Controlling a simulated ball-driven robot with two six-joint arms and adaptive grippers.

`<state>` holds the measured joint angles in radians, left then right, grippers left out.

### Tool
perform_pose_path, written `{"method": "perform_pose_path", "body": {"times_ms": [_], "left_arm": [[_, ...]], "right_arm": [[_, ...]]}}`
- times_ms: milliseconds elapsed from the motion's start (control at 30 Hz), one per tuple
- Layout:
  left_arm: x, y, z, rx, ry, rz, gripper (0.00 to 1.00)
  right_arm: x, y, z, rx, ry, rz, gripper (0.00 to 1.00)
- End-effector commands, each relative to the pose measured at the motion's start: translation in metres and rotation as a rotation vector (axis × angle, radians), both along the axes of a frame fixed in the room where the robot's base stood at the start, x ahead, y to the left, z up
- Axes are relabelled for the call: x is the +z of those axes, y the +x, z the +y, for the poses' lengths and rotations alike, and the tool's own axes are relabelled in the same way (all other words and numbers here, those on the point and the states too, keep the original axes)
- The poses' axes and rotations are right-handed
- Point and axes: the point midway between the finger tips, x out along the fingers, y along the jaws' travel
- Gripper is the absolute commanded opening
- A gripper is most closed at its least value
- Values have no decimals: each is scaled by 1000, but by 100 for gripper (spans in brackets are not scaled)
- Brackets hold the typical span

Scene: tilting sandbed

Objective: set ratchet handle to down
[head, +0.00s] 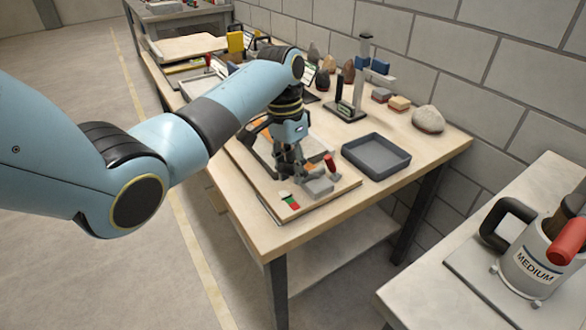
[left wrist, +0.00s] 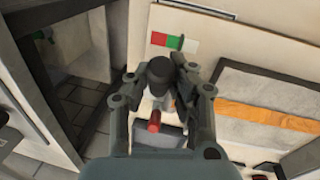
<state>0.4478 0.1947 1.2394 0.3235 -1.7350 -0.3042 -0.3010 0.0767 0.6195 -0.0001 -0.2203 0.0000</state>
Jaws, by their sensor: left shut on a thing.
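The tilting sandbed (head: 345,187) is a pale wooden board on the workbench, with a sand bed and an orange band (left wrist: 265,114) in the left wrist view. My left gripper (head: 287,166) reaches down over its near end. In the left wrist view my left gripper (left wrist: 165,82) is shut on a dark, round-ended grip (left wrist: 160,71), which seems to be the ratchet handle. Its lower part is mostly hidden by the fingers. A red-topped lever (head: 330,163) stands beside a grey block (head: 318,187). A white, green and red strip (head: 290,201) lies near the board's corner.
A grey tray (head: 376,157) sits right of the sandbed. Rocks (head: 428,120), small blocks and a stand (head: 345,112) are behind it. A second table at right holds a grey pot marked MEDIUM (head: 535,265). A block wall runs behind the workbench.

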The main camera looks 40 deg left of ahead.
Motion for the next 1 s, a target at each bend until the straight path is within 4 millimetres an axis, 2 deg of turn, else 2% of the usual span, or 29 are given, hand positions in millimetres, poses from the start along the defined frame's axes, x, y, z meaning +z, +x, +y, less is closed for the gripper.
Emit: {"method": "perform_pose_path", "body": {"times_ms": [267, 533, 1000], "left_arm": [[-2, -4, 0, -3, -24, -47, 0], [-15, -12, 3, -3, -86, -203, 0], [-37, -16, 5, -3, -181, -434, 0]], "right_arm": [[11, 2, 0, 0, 0, -3, 44], [29, 3, -1, 0, -1, -5, 44], [23, 3, -4, 2, -5, -4, 44]]}}
